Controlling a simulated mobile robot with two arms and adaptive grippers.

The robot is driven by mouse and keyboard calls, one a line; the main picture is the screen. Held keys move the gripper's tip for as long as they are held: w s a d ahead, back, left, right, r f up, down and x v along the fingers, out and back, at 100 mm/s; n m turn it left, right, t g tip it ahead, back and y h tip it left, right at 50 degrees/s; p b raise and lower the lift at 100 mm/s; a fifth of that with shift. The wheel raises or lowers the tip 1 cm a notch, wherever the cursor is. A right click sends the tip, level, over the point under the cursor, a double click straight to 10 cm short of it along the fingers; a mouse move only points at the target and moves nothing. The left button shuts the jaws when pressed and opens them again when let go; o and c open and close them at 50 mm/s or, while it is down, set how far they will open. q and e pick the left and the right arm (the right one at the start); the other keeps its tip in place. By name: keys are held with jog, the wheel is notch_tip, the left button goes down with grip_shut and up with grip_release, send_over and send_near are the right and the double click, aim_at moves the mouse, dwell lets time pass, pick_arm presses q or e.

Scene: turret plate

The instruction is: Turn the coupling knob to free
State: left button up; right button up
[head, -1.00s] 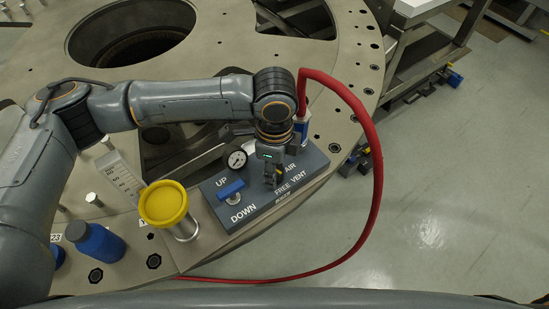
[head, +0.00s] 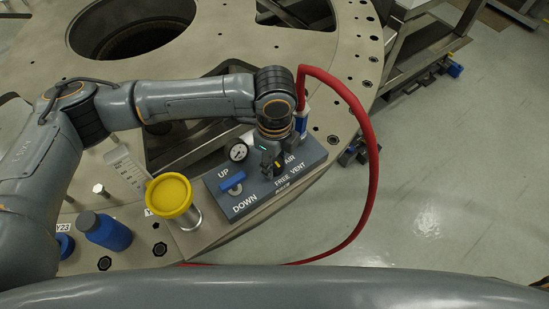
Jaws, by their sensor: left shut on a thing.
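The grey control panel (head: 245,205) lies on the plate's near right part, with the labels UP, DOWN, AIR, FREE and VENT. My left gripper (head: 272,168) points down over the panel's right half, beside the words FREE, VENT and AIR. It is shut on the coupling knob, which the fingers almost wholly hide, so its pointing direction cannot be read. A blue lever handle (head: 232,181) sits between UP and DOWN, left of the gripper. My right gripper is not in view.
A pressure gauge (head: 238,152) stands on the panel close to my left gripper. A red hose (head: 374,170) arcs down on the right. A yellow-topped post (head: 169,194) and a blue bottle (head: 104,231) stand to the left.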

pick_arm(q)
jog(key=o, duration=1.2)
jog(key=shift+c, duration=0.2)
jog(key=shift+r, duration=0.2)
notch_tip(320, 180, up, 12)
jog(key=shift+f, duration=0.2)
